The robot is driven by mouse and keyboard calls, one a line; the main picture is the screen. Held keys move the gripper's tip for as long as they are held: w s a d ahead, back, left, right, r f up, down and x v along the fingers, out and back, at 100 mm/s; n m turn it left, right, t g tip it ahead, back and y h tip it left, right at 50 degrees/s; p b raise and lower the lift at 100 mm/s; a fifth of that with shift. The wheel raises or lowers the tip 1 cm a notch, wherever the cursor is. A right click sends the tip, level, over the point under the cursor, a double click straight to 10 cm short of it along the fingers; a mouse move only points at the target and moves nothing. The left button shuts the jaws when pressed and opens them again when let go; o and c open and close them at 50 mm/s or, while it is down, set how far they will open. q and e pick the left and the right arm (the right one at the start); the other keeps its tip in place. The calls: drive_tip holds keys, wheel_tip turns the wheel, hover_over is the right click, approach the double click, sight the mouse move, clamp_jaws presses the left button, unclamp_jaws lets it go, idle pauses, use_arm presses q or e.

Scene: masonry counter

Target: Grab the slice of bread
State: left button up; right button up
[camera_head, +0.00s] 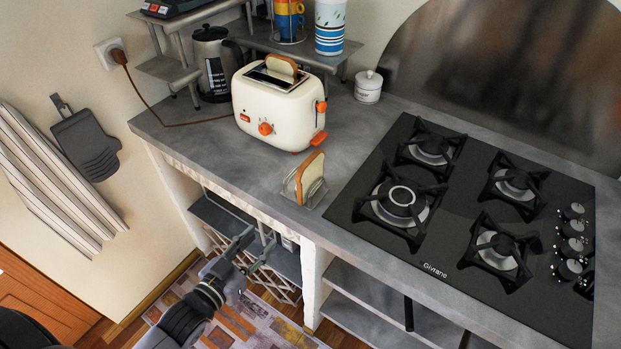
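A slice of bread (311,174) with a brown crust stands upright in a small wire holder (313,196) near the counter's front edge. Another slice (282,64) sticks out of the top of the cream toaster (274,109), which has orange knobs and a lever. My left gripper (261,238) is in front of the counter, below its top, to the lower left of the bread in the holder. Its two fingers are apart, with nothing seen between them. It touches neither slice. I do not make out my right gripper.
The black gas hob (449,265) takes up the counter's right side. Open shelves lie below the counter (215,150). Two dark bars at the lower right are unclear.

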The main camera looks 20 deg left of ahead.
use_arm(q)
drive_tip(key=t+h, duration=0.2)
approach(297, 187)
drive_tip(key=s, duration=0.2)
drive_tip(key=shift+m, duration=0.4)
drive_tip(key=p+x, duration=0.1)
drive_tip(key=x, duration=0.5)
drive_tip(key=p+x, duration=0.2)
drive_tip(key=x, duration=0.3)
drive_tip(key=shift+w+a, duration=0.1)
drive_tip(key=shift+w, duration=0.35)
drive_tip(key=p+x, duration=0.1)
drive_tip(key=x, duration=0.3)
drive_tip(key=shift+w+p, duration=0.35)
drive_tip(key=shift+p, duration=0.05)
drive_tip(key=shift+w+d+f, duration=0.2)
drive_tip(key=shift+w, duration=0.05)
drive_tip(key=shift+s, duration=0.1)
drive_tip(key=shift+c, duration=0.8)
clamp_jaws()
